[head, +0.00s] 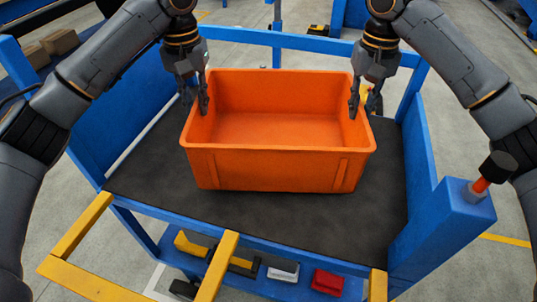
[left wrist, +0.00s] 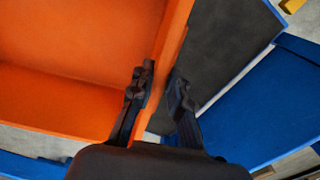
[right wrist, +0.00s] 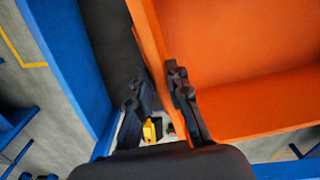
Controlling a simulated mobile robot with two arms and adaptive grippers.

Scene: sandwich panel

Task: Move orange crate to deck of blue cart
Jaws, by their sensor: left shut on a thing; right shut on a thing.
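The orange crate (head: 265,172) is empty and looks upright and roughly level, over the dark deck (head: 150,183) of the blue cart (head: 425,232). Whether its base touches the deck or hangs a little above it, I cannot tell. My left gripper (head: 196,100) is shut on the crate's left wall, one finger inside and one outside, as the left wrist view also shows (left wrist: 163,85). My right gripper (head: 364,106) is shut on the right wall in the same way, seen too in the right wrist view (right wrist: 155,85).
Blue side panels and rails frame the cart. A yellow bar (head: 217,265) projects at the front. A lower shelf holds a red item (head: 328,282), a grey-white item (head: 283,272) and yellow-black tools. Cardboard boxes (head: 58,42) lie back left.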

